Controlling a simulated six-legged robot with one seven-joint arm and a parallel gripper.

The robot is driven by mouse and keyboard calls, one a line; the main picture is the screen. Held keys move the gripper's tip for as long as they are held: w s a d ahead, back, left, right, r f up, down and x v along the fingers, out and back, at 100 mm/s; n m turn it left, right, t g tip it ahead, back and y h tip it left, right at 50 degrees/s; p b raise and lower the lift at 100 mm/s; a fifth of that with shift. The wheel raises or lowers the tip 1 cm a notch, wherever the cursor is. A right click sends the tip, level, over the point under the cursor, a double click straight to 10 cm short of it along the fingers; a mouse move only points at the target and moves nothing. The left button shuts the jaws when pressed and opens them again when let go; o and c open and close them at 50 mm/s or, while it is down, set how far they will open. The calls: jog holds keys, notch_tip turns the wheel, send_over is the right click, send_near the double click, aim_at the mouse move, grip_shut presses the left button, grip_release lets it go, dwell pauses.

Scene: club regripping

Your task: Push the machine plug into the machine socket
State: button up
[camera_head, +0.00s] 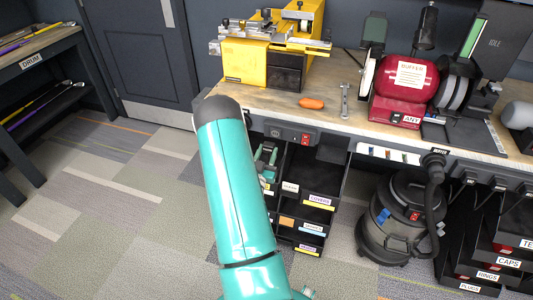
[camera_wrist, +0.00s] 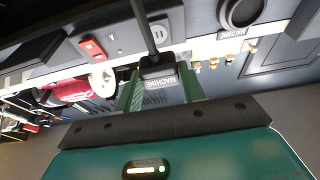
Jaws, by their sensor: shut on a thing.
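In the wrist view, the machine plug (camera_wrist: 157,65) is a black block with a white MACHINE label and a black cable (camera_wrist: 142,22) running up the picture. My gripper (camera_wrist: 160,88) has its green fingers shut on either side of it. A grey socket outlet (camera_wrist: 158,33) sits behind the cable on the dark bench-front panel. A dark round fitting (camera_wrist: 240,12) with a MACHINE label stands to its right. The plug's front is hidden, and I cannot tell its gap to the panel. In the head view, my gripper (camera_head: 265,160) is below the panel (camera_head: 288,133), partly behind my arm.
A red switch (camera_wrist: 92,47) is beside the outlet. The wooden bench (camera_head: 345,92) holds a yellow machine (camera_head: 245,62), an orange tool (camera_head: 311,103), a wrench (camera_head: 344,99) and a red buffer (camera_head: 408,75). Drawers (camera_head: 305,195) and a vacuum (camera_head: 402,215) stand below.

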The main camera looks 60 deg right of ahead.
jog(key=shift+d, duration=0.15)
jog(key=shift+w+d, duration=0.15)
jog(key=shift+d, duration=0.75)
jog(key=shift+w+d, duration=0.2)
jog(key=shift+d, duration=0.75)
jog(key=shift+w+d, duration=0.15)
jog(key=shift+d, duration=0.75)
jog(key=shift+d, duration=0.45)
dwell(0.5)
jog(key=o, duration=1.1)
jog(key=shift+w, duration=0.1)
jog(key=shift+f, duration=0.1)
jog(key=v, duration=1.3)
jog(key=shift+a, duration=0.4)
